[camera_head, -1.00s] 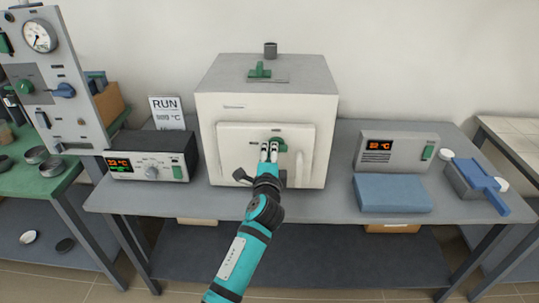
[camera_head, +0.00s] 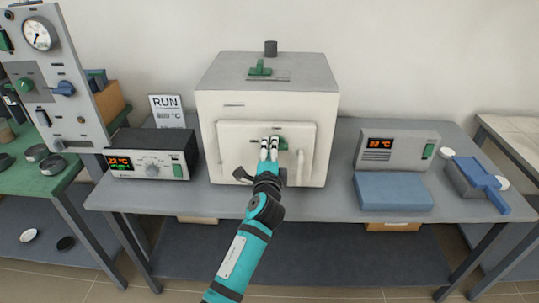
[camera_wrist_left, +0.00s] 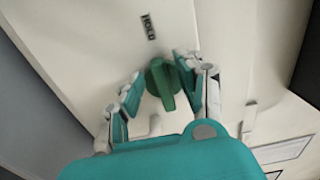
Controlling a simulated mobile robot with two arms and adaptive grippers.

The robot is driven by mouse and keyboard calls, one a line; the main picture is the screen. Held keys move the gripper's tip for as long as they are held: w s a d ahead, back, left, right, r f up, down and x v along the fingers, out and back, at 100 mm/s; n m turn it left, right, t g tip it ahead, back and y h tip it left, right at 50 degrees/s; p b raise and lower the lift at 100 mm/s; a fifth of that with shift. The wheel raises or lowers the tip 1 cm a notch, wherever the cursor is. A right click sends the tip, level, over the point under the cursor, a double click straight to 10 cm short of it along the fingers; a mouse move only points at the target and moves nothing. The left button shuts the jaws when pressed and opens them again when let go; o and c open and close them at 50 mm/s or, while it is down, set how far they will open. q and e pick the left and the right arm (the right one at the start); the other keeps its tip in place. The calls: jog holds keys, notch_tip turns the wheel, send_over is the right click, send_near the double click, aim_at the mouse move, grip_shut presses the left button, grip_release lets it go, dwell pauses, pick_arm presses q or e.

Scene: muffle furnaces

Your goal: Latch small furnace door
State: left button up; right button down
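The small furnace (camera_head: 215,110) is a white box with a grey top, standing on the middle of the bench. Its door (camera_head: 235,150) looks flush with the front, though a slight gap cannot be ruled out. A green latch knob (camera_head: 283,144) sits on the upper right of the door front. My left gripper (camera_head: 269,143) is at the door, in front of the knob. In the left wrist view the knob (camera_wrist_left: 160,82) lies between the two spread fingers (camera_wrist_left: 157,68), with a gap on its left side; contact on the right is unclear. The right gripper is not in view.
A black controller (camera_head: 150,140) stands left of the furnace and a grey one (camera_head: 396,150) right of it, behind a blue slab (camera_head: 392,191). A dark handle (camera_head: 242,175) sticks out at the door's lower left. A blue-handled tray (camera_head: 470,180) lies far right.

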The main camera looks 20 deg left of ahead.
pick_arm(q)
jog(key=v, duration=1.2)
jog(key=d+f+g+h, duration=0.3)
jog(key=f+g, duration=0.1)
jog(key=f, duration=1.5)
jog(key=s+f+n+g+h, duration=0.15)
jog(key=s+f, duration=0.25)
jog(key=f, duration=0.4)
jog(key=s+f+n+g, duration=0.1)
jog(key=s+f+g, duration=0.1)
jog(key=s+f, duration=0.45)
jog(key=s+f+n+g+h, duration=0.1)
jog(key=s+f, duration=0.2)
jog(key=f, duration=0.6)
jog(key=s+a+f+n+g, duration=0.2)
jog(key=s+f, duration=0.4)
jog(key=s, duration=0.5)
jog(key=s+a+f+n+g, duration=0.3)
jog(key=s+f, duration=0.3)
jog(key=s, duration=0.6)
jog(key=s+a+f+n+g, duration=0.3)
jog(key=s+f, duration=0.4)
jog(key=s, duration=0.4)
jog(key=shift+s+a+n, duration=0.3)
jog(key=shift+s+n, duration=0.05)
jog(key=shift+s, duration=0.05)
